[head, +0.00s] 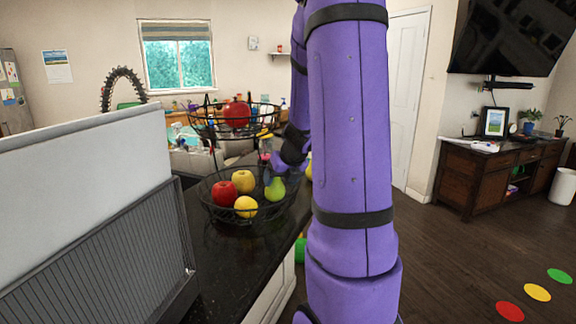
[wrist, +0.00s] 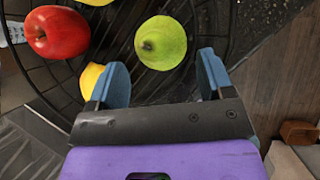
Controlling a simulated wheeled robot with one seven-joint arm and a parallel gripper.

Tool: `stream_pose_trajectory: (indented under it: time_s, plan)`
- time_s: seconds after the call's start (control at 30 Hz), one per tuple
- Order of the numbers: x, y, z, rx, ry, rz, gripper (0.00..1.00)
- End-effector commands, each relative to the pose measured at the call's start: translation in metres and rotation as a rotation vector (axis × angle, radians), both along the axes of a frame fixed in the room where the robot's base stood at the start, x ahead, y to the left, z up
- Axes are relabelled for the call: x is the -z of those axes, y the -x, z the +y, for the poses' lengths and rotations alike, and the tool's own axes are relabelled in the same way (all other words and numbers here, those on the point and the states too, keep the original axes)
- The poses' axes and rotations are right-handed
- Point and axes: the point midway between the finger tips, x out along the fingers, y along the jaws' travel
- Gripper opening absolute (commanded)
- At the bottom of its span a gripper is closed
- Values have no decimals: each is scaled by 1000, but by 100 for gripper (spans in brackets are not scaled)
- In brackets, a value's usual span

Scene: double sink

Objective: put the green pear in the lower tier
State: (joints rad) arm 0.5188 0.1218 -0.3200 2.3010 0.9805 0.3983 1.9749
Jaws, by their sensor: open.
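The green pear (head: 275,189) lies in the lower tier (head: 233,219) of a black wire basket, at its right side, beside yellow and red fruit. In the wrist view the pear (wrist: 161,43) is just beyond my open gripper (wrist: 158,75), roughly between the lines of its two blue fingers and apart from them. The lower tier's wire bars (wrist: 112,48) show around it. In the head view my purple arm hides much of the gripper, which is behind and above the basket.
Red apple (head: 224,193) and yellow fruit (head: 243,181) share the lower tier; the red apple also shows in the wrist view (wrist: 57,32). The upper tier (head: 207,127) holds a red fruit (head: 237,112). The dark counter (head: 215,262) is clear in front of the basket.

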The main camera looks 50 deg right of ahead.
Motion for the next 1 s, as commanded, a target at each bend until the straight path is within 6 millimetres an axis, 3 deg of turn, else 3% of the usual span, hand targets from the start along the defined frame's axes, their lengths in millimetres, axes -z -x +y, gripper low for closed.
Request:
stream_pose_trajectory:
  time_s: [0.2, 0.4, 1.0]
  plan:
    - [-33, 20, 6, -1, 2, -2, 74]
    - [-54, 33, 9, 0, 0, -2, 74]
    - [-62, 39, 10, 1, 0, 1, 74]
